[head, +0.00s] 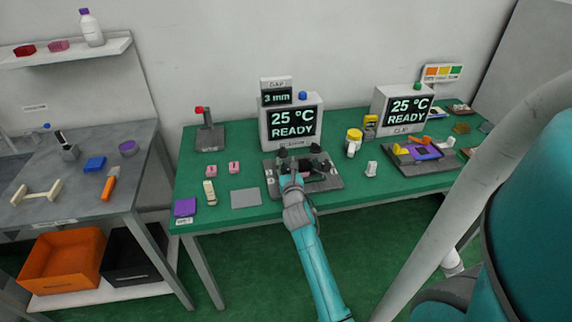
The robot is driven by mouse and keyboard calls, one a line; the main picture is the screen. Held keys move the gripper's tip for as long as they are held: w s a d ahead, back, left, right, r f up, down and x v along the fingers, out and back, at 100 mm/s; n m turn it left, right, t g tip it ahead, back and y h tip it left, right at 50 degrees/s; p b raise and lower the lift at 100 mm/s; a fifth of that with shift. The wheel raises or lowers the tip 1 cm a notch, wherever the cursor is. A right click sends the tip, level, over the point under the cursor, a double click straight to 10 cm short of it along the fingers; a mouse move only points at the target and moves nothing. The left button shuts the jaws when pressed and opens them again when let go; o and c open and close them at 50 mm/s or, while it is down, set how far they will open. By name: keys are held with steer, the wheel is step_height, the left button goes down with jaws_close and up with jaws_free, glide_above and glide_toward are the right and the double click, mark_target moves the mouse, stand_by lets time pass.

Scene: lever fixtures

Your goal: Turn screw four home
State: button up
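A dark grey fixture (328,184) lies on the green bench in front of the left display unit. It carries black knob-like parts along its back and has pale marks near its left edge. My gripper (293,178) is over the fixture's middle, reaching in from the front. The wrist and fingers hide part of the fixture. Individual screws are too small to tell apart, and I cannot see which is screw four. The gripper's fingers are too small to show whether they are open or shut, or whether they touch anything.
A lever fixture (209,138), pink blocks, a grey plate (246,198) and a yellow-capped bottle (353,142) stand nearby. A second display unit (405,108) and fixture (424,164) are right.

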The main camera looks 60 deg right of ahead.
jaws_close()
steer(key=shift+m+g+h, duration=0.5)
steer(key=shift+m+g, duration=0.1)
steer(key=shift+g, duration=0.1)
steer(key=shift+s+d+m+g+h, duration=0.15)
steer(key=shift+m+g+h, duration=0.45)
steer(key=shift+m+g, duration=0.65)
steer(key=shift+s+d+m+g+h, duration=0.15)
steer(key=shift+m+g+h, duration=0.55)
steer(key=shift+g, duration=0.95)
steer(key=m+g, duration=0.2)
steer(key=s+m+g, duration=0.1)
steer(key=g, duration=0.2)
steer(key=shift+m+g, duration=0.3)
steer(key=shift+m, duration=0.05)
steer(key=m+g, duration=0.1)
steer(key=g, duration=0.1)
steer(key=m+g+y, duration=0.1)
steer(key=m+g, duration=0.1)
steer(key=s+m+g+y, duration=0.1)
steer(key=g, duration=0.2)
steer(key=shift+a+m, duration=0.15)
steer(key=shift+m, duration=0.15)
steer(key=shift+s+a+m+g+y, duration=0.15)
steer(key=shift+s+m+g+y, duration=0.05)
steer(key=shift+m+g+y, duration=0.8)
steer(key=shift+s+a+m+g+y, duration=0.2)
steer(key=shift+m+g+y, duration=0.6)
steer(key=shift+g, duration=0.4)
